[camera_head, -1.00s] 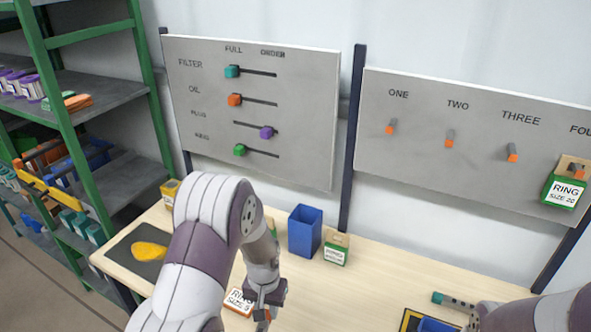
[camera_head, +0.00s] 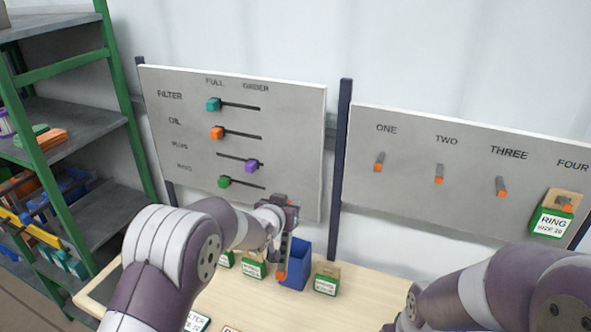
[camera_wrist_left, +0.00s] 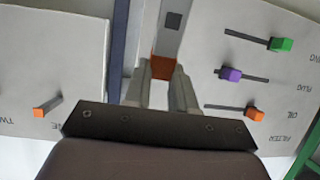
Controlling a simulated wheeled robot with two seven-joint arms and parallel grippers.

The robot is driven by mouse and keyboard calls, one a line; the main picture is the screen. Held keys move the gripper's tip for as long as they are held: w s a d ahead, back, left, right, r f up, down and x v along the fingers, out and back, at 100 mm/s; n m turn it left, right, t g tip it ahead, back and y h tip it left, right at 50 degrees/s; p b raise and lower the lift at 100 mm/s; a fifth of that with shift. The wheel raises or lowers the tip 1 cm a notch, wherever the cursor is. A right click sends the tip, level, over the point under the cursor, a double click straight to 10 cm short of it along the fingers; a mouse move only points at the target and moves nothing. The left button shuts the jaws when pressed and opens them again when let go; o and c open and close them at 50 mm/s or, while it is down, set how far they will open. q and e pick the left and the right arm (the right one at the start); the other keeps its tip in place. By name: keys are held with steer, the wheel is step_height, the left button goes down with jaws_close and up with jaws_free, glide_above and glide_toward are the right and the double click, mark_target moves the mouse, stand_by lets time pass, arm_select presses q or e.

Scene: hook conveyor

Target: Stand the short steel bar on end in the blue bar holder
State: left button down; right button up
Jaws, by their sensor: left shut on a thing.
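My left gripper (camera_head: 277,212) is raised near the blue bar holder and is shut on the short steel bar (camera_head: 285,250). The bar is grey, hangs roughly upright below the fingers and shows an orange lower end. In the left wrist view the bar (camera_wrist_left: 170,30) runs out from between the fingers (camera_wrist_left: 163,88), with an orange part close to them. The blue bar holder (camera_head: 299,268) stands on the table, just behind the bar in the head view. I cannot tell whether the bar's lower end is inside it. My right gripper is not visible; only its arm shows.
Green-labelled boxes stand either side of the holder, such as one on its right (camera_head: 326,280) and one on its left (camera_head: 253,265). A slider board (camera_head: 290,130) and a peg board (camera_head: 450,140) rise behind the table. A green-framed shelf (camera_head: 90,120) is at left.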

mark_target(286, 242)
arm_select(q)
steer(key=r+t, duration=0.1)
steer(key=r, duration=0.1)
steer(key=w+d+r+t+h, duration=0.1)
steer(key=r, duration=0.2)
steer(key=r+t+h, duration=0.1)
steer(key=r+t, duration=0.1)
steer(key=r, duration=0.1)
steer(key=shift+w+d+m, duration=0.3)
steer(key=shift+w+d, duration=0.05)
steer(key=shift+w, duration=0.05)
steer(key=shift+f, duration=0.15)
step_height(286, 242, down, 14)
steer(key=b, duration=1.2)
steer(key=shift+s+f, duration=0.15)
steer(key=shift+f, duration=0.1)
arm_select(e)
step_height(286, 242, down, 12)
arm_select(q)
steer(key=shift+d, duration=0.15)
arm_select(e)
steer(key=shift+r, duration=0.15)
